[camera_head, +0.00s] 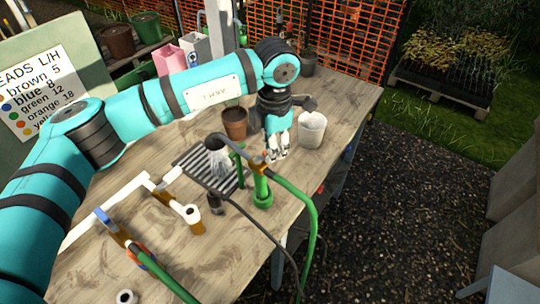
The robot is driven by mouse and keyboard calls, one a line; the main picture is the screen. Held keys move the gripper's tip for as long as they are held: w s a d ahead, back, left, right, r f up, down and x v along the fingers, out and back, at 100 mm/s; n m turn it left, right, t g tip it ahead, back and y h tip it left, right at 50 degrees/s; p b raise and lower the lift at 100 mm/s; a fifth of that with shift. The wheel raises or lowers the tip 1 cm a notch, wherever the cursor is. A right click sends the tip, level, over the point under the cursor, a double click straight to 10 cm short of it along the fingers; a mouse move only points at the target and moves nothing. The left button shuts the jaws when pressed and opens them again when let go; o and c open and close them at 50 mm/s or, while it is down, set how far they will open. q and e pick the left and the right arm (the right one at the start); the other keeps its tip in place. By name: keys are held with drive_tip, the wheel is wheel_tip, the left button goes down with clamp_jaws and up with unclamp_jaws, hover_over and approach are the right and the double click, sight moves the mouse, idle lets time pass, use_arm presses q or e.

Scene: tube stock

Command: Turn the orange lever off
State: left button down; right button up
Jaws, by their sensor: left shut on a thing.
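The orange lever (257,161) is a small part on the valve at the top of a green stand (262,188) on the wooden table. My left gripper (277,155) reaches down from above, just to the right of that valve. Its pale fingers are shut on the orange lever, and they hide part of it. A dark spray head (215,142) points down to the left of the valve. Pale streaks like water come from it over a dark slatted grate (196,165). My right gripper is not in view.
A green hose (305,203) runs from the valve over the table's edge. A blue lever (102,216) sits on another pipe at the left. A white pot (312,130) and a brown pot (235,123) stand close to my gripper. A lettered sign (40,90) is at the left.

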sight(270, 171)
use_arm(q)
drive_tip(key=s+m+b, duration=0.1)
drive_tip(key=m+b, duration=0.2)
drive_tip(key=s+m+b, duration=0.1)
drive_tip(key=m+b, duration=0.3)
drive_tip(key=s+m+b, duration=0.1)
drive_tip(key=m+b, duration=0.2)
drive_tip(key=b, duration=0.1)
drive_tip(key=shift+s+f+m+t, duration=0.15)
drive_tip(key=shift+f+m+t, duration=0.1)
drive_tip(key=shift+m+t, duration=0.05)
drive_tip(key=shift+s+a+r+m+b, duration=0.1)
drive_tip(key=shift+s+a+m+b, duration=0.2)
drive_tip(key=shift+m, duration=0.35)
drive_tip(key=shift+s+r+m+b, duration=0.1)
drive_tip(key=shift+m+b, duration=0.3)
drive_tip(key=shift+m, duration=0.25)
drive_tip(key=c, duration=1.3)
unclamp_jaws()
drive_tip(key=shift+o, duration=0.3)
wheel_tip(270, 171, up, 12)
drive_tip(key=s, duration=0.1)
